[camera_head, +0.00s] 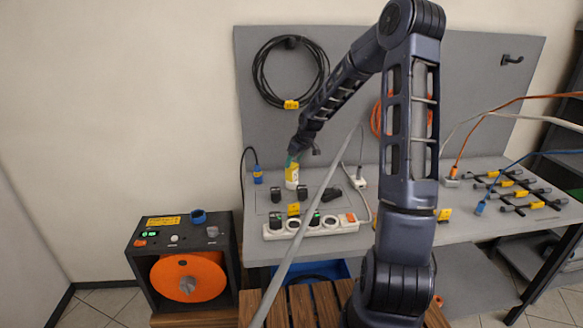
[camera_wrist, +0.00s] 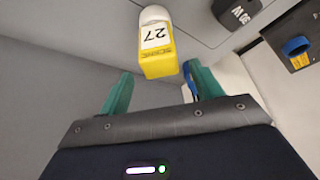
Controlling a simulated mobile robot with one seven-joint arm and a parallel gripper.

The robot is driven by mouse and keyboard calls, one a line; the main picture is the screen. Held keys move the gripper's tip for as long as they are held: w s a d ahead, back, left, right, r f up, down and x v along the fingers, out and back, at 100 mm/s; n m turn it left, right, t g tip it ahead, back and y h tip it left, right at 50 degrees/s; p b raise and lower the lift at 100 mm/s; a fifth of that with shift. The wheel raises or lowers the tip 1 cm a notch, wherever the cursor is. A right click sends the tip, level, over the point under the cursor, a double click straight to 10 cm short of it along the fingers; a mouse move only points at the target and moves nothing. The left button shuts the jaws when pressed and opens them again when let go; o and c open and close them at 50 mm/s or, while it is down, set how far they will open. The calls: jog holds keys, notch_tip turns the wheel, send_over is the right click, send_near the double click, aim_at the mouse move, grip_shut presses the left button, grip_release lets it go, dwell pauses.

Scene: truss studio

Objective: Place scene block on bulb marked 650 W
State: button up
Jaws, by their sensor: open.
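The scene block is a yellow piece with a white label reading "27" and "SCENE" (camera_wrist: 157,62). In the head view it shows as a yellow and white upright shape (camera_head: 292,174) at the back left of the bench. A white rounded part (camera_wrist: 154,15) adjoins its far end; whether it is a separate piece I cannot tell. My gripper (camera_head: 293,157) is just above it. In the wrist view my gripper (camera_wrist: 159,70) has its green fingers open on either side of the yellow part, with gaps. No bulb marked 650 W is readable.
A dark piece with a "W" marking (camera_wrist: 237,12) shows in the wrist view; its number is unclear. Several dark pieces, including one (camera_head: 275,193), stand near the block. A white power strip (camera_head: 318,226) lies in front. Cables and black rods (camera_head: 515,190) occupy the right side.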

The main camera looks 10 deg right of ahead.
jog(key=s+d+r+m+h, duration=0.1)
jog(key=s+d+r, duration=0.2)
jog(key=s+r, duration=0.35)
jog(key=s+d+r+m+h, duration=0.1)
jog(key=s+d+r, duration=0.1)
jog(key=s+r, duration=0.45)
jog(key=s+d+r+m, duration=0.2)
jog(key=s+r, duration=0.1)
jog(key=s, duration=0.6)
jog(key=s+d+r+m+t, duration=0.1)
jog(key=s+d+r+m, duration=0.1)
jog(key=s, duration=0.7)
jog(key=s+d+r+m+h, duration=0.1)
jog(key=s+d+r+m, duration=0.2)
jog(key=s, duration=0.7)
jog(key=shift+d+r, duration=0.3)
jog(key=shift+d, duration=0.25)
jog(key=shift+s, duration=0.1)
